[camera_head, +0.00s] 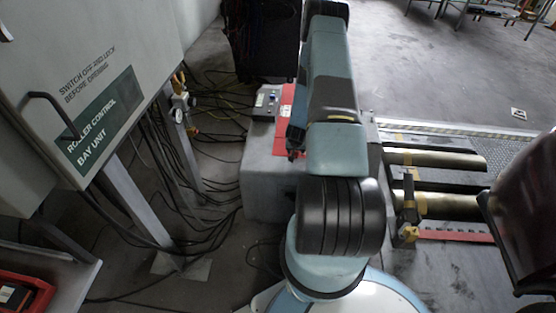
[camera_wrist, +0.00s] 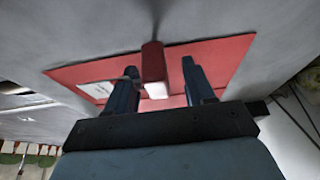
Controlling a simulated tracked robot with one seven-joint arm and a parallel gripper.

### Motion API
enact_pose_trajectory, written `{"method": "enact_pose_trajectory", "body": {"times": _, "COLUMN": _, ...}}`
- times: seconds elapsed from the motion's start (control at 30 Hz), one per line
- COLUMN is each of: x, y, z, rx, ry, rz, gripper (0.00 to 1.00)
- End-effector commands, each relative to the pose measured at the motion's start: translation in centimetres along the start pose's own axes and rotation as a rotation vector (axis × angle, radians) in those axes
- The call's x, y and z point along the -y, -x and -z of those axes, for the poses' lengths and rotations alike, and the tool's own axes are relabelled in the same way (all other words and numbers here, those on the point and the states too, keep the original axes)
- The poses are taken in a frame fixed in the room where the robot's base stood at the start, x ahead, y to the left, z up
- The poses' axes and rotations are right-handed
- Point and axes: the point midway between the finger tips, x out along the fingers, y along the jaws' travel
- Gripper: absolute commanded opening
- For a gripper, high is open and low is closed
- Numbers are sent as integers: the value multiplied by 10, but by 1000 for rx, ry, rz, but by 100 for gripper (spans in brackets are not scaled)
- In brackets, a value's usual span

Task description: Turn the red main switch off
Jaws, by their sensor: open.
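The red main switch handle (camera_wrist: 153,66) stands out from a red plate (camera_wrist: 232,56) in the wrist view. Its near end looks pale. My gripper (camera_wrist: 160,68) is open, with one dark finger on each side of the handle. A gap shows on both sides, wider on the right, and neither finger appears to touch it. In the head view the red plate (camera_head: 285,113) lies on a grey box (camera_head: 262,170). My gripper (camera_head: 294,148) is by the plate there, mostly hidden by my arm, and the handle cannot be made out.
A small control panel (camera_head: 266,100) sits on the box beside the plate. A control cabinet marked "Roller control bay unit" (camera_head: 95,85) stands at left, with cables (camera_head: 190,190) on the floor. Rollers (camera_head: 440,205) lie at right. A dark chair-like object (camera_head: 525,210) is far right.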

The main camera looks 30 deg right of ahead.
Motion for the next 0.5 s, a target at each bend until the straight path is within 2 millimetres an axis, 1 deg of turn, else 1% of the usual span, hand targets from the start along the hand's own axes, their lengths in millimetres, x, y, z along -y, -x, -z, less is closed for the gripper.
{"method": "enact_pose_trajectory", "body": {"times": 0.03, "x": 0, "y": -5, "z": 0, "rx": 0, "ry": 0, "rz": 0, "gripper": 53}}
{"method": "enact_pose_trajectory", "body": {"times": 0.13, "x": 0, "y": -10, "z": 0, "rx": 0, "ry": 1, "rz": 0, "gripper": 53}}
{"method": "enact_pose_trajectory", "body": {"times": 0.37, "x": 0, "y": -11, "z": 0, "rx": 0, "ry": 0, "rz": 0, "gripper": 53}}
{"method": "enact_pose_trajectory", "body": {"times": 0.4, "x": 0, "y": -11, "z": 0, "rx": 0, "ry": 0, "rz": 0, "gripper": 52}}
{"method": "enact_pose_trajectory", "body": {"times": 0.5, "x": 0, "y": -11, "z": 0, "rx": 0, "ry": 0, "rz": 0, "gripper": 43}}
